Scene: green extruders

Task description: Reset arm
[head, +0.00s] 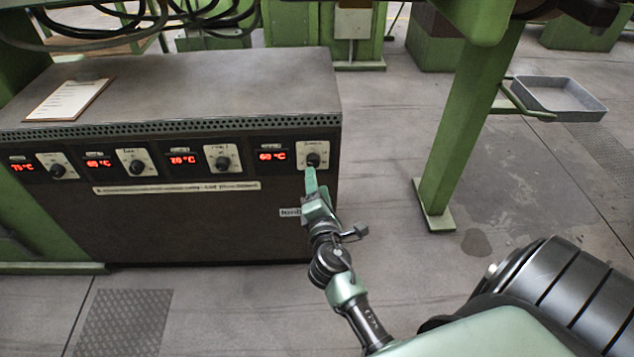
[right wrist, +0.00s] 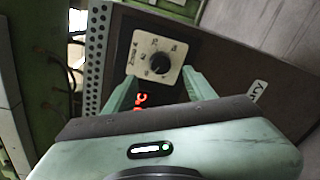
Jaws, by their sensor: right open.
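My right gripper (head: 311,182) is in front of the rightmost control knob (head: 313,159) of the dark control cabinet (head: 200,225). In the right wrist view the gripper's two green fingers (right wrist: 158,92) are open and apart. The black knob (right wrist: 160,63) on its pale dial plate shows beyond and between the fingertips, with nothing held. Whether a fingertip touches the dial plate I cannot tell. The red display (head: 272,156) beside this knob reads about 60 °C. My left gripper is not in view.
Several more knobs and red displays (head: 182,159) line the cabinet front. A clipboard (head: 70,99) lies on its top. A green post (head: 465,130) stands to the right, with a grey tray (head: 560,97) beyond it. Floor between cabinet and post is clear.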

